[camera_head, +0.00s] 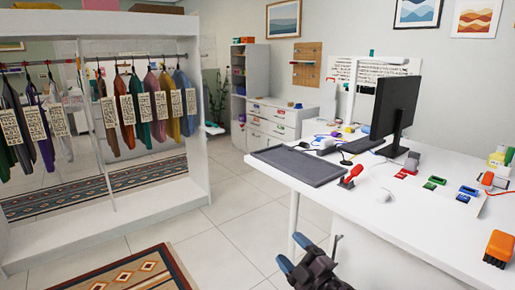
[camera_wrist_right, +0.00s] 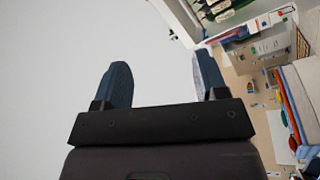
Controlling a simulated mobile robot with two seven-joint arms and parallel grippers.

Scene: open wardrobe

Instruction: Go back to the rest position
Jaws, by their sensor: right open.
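My right gripper (camera_head: 312,252) is low in the head view, in front of the white desk's near left side. In the right wrist view its two dark blue fingers (camera_wrist_right: 162,85) stand wide apart with nothing between them. It touches no object that I can see. My left gripper is not in the head view. The open white wardrobe (camera_head: 200,130) stands at the left, with several coloured garments on hangers, such as a teal one (camera_head: 144,105), each with a patterned tag.
The white desk (camera_head: 345,220) fills the right side, with a dark tray (camera_head: 300,165), a monitor (camera_head: 395,105), a red tool (camera_head: 350,176) and an orange brush (camera_head: 498,248). A patterned rug (camera_head: 130,275) lies before the wardrobe. Tiled floor (camera_head: 235,215) between wardrobe and desk is clear.

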